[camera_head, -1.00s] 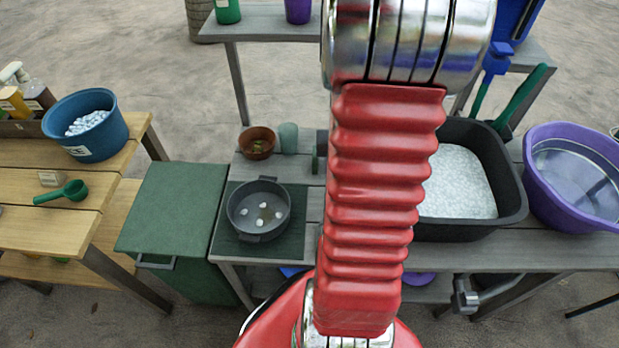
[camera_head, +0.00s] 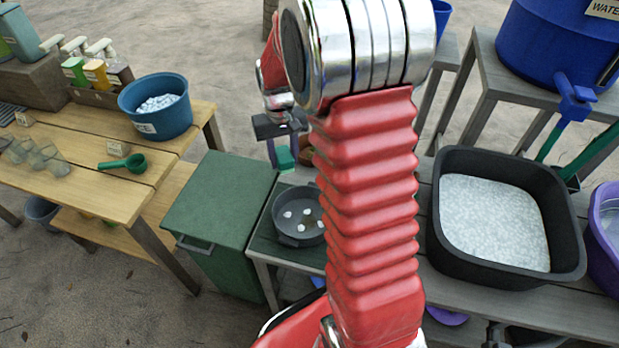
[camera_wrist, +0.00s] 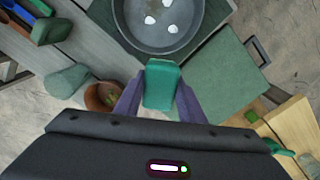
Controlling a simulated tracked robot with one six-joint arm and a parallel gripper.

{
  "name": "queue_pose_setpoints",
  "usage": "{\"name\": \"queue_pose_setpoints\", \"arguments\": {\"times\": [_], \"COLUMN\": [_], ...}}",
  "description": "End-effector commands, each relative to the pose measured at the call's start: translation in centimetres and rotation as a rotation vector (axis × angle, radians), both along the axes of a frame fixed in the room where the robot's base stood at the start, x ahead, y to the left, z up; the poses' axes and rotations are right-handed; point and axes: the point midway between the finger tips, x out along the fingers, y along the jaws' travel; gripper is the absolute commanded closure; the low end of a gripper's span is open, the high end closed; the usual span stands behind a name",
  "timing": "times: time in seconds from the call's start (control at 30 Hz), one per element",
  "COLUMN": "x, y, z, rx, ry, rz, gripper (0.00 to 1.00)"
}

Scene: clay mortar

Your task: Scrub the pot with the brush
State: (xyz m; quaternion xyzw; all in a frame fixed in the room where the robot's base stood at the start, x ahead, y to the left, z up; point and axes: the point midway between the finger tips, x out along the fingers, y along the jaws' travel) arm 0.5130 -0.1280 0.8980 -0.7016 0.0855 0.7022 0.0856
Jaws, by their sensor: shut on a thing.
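The pot (camera_head: 300,236) is a dark grey round pan with white pieces and a brownish patch in it. It stands on a dark green mat beside the green-lidded box and also shows at the top of the wrist view (camera_wrist: 150,42). My gripper (camera_head: 284,150) is shut on a green block-like thing, seemingly the brush (camera_wrist: 162,84), between its purple fingers. No bristles show. In the wrist view the brush appears just below the pot's near rim, apart from it. My arm hides part of the pot's right side in the head view.
A brown bowl (camera_wrist: 103,96) and a rounded green thing (camera_wrist: 68,80) stand near my gripper. The green box (camera_head: 217,200) is left of the pot. A black tub (camera_head: 560,235) of pale grains stands right. A wooden table (camera_head: 90,195) is left.

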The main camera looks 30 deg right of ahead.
Motion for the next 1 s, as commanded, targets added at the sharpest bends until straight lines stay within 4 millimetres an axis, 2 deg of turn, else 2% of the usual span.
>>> {"name": "queue_pose_setpoints", "arguments": {"times": [0.03, 0.2, 0.3, 0.4, 0.53, 1.0], "x": [1.1, 3.8, 4.8, 5.4, 5.6, 5.6], "y": [1.8, 7.4, 10.1, 11.9, 12.9, 12.9], "z": [0.2, 1.0, 1.4, 1.6, 1.8, 1.8], "rx": [0.0, 0.0, 0.0, 0.0, 0.0, 0.0], "ry": [-0.002, -0.001, -0.001, -0.001, 0.0, -0.001], "rz": [0.039, 0.145, 0.195, 0.227, 0.243, 0.245], "gripper": [0.82, 0.82, 0.82, 0.82, 0.82, 0.82]}}
